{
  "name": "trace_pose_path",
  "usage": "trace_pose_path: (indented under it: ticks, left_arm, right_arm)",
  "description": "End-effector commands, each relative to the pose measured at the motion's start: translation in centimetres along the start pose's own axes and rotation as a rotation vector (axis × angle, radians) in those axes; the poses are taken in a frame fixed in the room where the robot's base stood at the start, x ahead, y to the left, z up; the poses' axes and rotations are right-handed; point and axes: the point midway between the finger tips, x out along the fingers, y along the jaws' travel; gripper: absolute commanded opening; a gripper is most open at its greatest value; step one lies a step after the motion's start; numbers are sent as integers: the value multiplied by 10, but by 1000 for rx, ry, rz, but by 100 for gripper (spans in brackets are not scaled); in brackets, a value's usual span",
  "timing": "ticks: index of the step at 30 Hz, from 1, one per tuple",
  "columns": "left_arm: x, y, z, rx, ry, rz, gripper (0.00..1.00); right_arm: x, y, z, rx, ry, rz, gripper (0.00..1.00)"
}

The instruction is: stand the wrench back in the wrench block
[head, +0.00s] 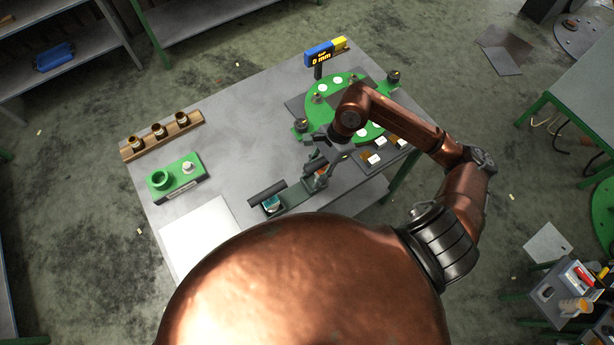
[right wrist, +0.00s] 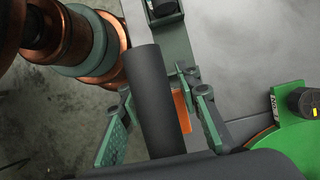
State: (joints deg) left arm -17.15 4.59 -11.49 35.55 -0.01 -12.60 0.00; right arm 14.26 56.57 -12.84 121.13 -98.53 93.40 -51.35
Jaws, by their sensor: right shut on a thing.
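The wrench has a dark grey cylindrical handle (head: 316,165) with an orange part below it; in the right wrist view the handle (right wrist: 152,95) lies between my fingers. My right gripper (head: 326,168) is shut on this wrench; its fingers (right wrist: 160,118) also show in the right wrist view. What looks like the wrench block is a long dark green base (head: 293,196) under it, also seen in the right wrist view (right wrist: 178,52). The wrench's lower end is hidden, so I cannot tell whether it is seated or raised. My left gripper is out of view.
A second dark handle (head: 267,193) with a teal part stands at the base's left end. A green disc fixture (head: 318,112) is behind my right gripper. A wooden rack (head: 162,136) with three brown bottles and a green block (head: 180,184) are at left.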

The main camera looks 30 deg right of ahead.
Motion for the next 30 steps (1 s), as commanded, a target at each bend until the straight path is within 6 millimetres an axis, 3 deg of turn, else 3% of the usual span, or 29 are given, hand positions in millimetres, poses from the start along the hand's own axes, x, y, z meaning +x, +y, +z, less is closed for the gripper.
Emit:
trace_pose_path:
  ticks: [3,12,18,30]
  left_arm:
    - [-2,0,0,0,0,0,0]
    - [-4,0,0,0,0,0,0]
    - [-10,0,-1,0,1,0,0]
    - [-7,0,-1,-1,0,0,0]
  right_arm:
    - [15,-14,-1,0,-4,-2,0]
    - [37,-30,-4,1,-4,-2,0]
    - [59,-29,-15,1,-4,-2,0]
    - [65,-29,-18,-2,0,-3,0]
